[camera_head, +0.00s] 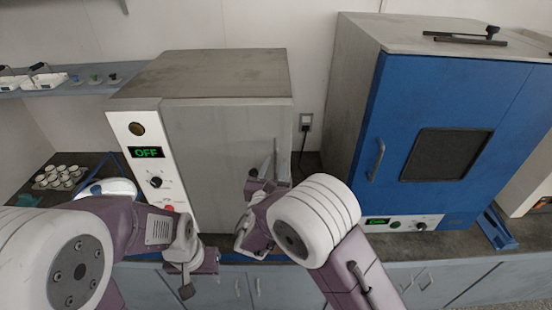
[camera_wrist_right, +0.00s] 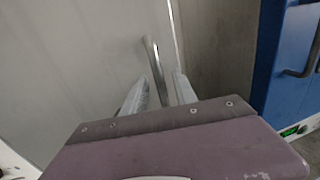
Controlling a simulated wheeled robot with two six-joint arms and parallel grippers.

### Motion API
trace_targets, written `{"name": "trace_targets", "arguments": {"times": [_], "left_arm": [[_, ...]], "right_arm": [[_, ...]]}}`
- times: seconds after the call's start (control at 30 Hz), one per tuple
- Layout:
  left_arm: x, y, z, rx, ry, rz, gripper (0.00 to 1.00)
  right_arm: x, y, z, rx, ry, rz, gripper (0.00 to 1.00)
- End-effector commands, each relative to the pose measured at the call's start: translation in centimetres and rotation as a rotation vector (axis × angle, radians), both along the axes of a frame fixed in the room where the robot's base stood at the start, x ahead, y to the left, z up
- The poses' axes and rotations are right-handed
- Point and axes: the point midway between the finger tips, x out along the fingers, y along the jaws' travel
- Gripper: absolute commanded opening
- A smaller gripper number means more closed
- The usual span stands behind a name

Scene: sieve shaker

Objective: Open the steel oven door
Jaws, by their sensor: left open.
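The steel oven (camera_head: 225,125) is a grey metal box on the counter with a white control panel (camera_head: 150,160) at its left, showing a green "OFF". Its door looks closed. The upright bar handle (camera_head: 276,152) is near the door's right edge. My right gripper (camera_head: 266,168) is at the handle, partly hiding its lower part. In the right wrist view, the handle (camera_wrist_right: 154,68) shows between the two spread fingers (camera_wrist_right: 160,92), with gaps at both sides; contact cannot be seen. My left gripper (camera_head: 190,262) is open and empty, low in front of the control panel.
A blue-doored oven (camera_head: 385,110) with a dark window stands at the right, its handle (camera_head: 377,160) on the left side. A wall socket (camera_head: 306,122) is between the ovens. Small cups (camera_head: 60,177) and a white round device (camera_head: 108,188) are at the left.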

Motion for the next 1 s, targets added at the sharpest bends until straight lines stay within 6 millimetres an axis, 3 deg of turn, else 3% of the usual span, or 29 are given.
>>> {"name": "trace_targets", "arguments": {"times": [0.33, 0.47, 1.0], "left_arm": [[-0.02, 0.01, 0.3, 0.0, 0.001, 0.0, 0.45], [-0.02, 0.01, 0.3, 0.0, 0.0, 0.0, 0.45], [-0.01, 0.01, 0.32, 0.0, 0.0, 0.0, 0.45]], "right_arm": [[0.84, -0.2, -0.08, 0.0, 0.001, 0.0, 0.34], [0.82, -0.19, -0.07, 0.0, 0.001, 0.0, 0.0], [0.81, -0.18, 0.04, 0.001, -0.001, 0.0, 0.0]]}}
